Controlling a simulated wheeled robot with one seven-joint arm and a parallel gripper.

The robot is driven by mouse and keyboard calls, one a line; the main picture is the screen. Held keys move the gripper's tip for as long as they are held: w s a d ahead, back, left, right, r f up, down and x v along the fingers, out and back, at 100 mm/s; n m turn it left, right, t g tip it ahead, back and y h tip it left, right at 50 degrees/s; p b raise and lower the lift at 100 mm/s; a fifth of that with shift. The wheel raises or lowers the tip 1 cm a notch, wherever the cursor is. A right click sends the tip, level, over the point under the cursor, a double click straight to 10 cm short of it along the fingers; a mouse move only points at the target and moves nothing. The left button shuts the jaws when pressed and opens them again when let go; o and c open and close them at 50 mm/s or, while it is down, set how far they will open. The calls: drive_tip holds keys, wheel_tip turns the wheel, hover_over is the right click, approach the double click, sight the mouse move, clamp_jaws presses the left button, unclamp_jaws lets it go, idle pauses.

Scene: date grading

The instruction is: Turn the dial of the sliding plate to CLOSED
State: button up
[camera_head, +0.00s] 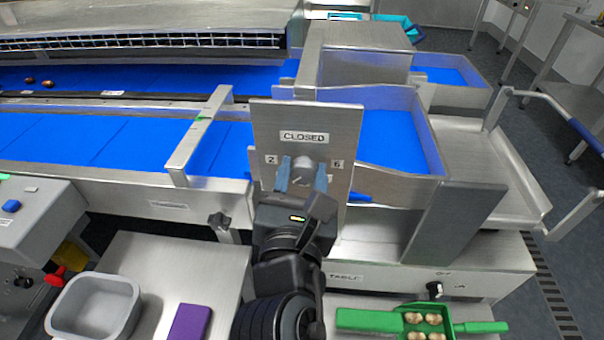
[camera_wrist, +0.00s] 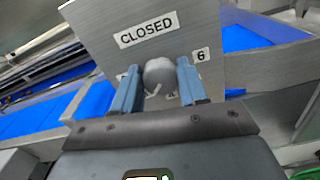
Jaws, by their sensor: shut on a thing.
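The sliding plate (camera_head: 335,125) is an upright metal panel with a CLOSED label at its top and the numbers 2 and 6 at the sides. It also shows in the wrist view (camera_wrist: 185,22). The round grey dial (camera_head: 302,168) sits on the plate below the CLOSED label; in the wrist view the dial (camera_wrist: 160,76) shows a pale curved mark at its lower left. My gripper (camera_head: 302,174) has its two blue fingers on either side of the dial, shut on it. The wrist view shows the fingers (camera_wrist: 158,85) too. The dial's lower part is hidden, so I cannot tell its exact setting.
Blue conveyor belts (camera_head: 120,140) run behind and left, with a few dates (camera_head: 47,84) on the far one. A grey tub (camera_head: 95,305) and a purple block (camera_head: 190,322) are at the front left.

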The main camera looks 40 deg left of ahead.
drive_tip(key=shift+m, duration=0.4)
drive_tip(key=shift+c, duration=0.3)
drive_tip(key=shift+m, duration=1.1)
drive_tip(key=m, duration=0.4)
drive_tip(key=shift+w+d+f, duration=0.1)
drive_tip(key=shift+f, duration=0.05)
drive_tip(key=m+b, duration=0.1)
drive_tip(key=m, duration=0.4)
drive_tip(key=shift+d+f+b, duration=0.1)
drive_tip(key=shift+f+b, duration=0.05)
drive_tip(key=shift+b, duration=0.15)
drive_tip(key=m+b, duration=0.1)
drive_tip(key=m, duration=0.2)
drive_tip(key=shift+f+m+b, duration=0.1)
drive_tip(key=shift+m+b, duration=0.2)
drive_tip(key=m+b, duration=0.2)
drive_tip(key=m, duration=0.3)
drive_tip(key=shift+f+b, duration=0.15)
drive_tip(key=shift+b, duration=0.25)
drive_tip(key=m+b, duration=0.3)
drive_tip(key=m, duration=0.3)
drive_tip(key=shift+m, duration=0.4)
drive_tip(key=o, duration=1.1)
drive_tip(key=shift+c, duration=0.2)
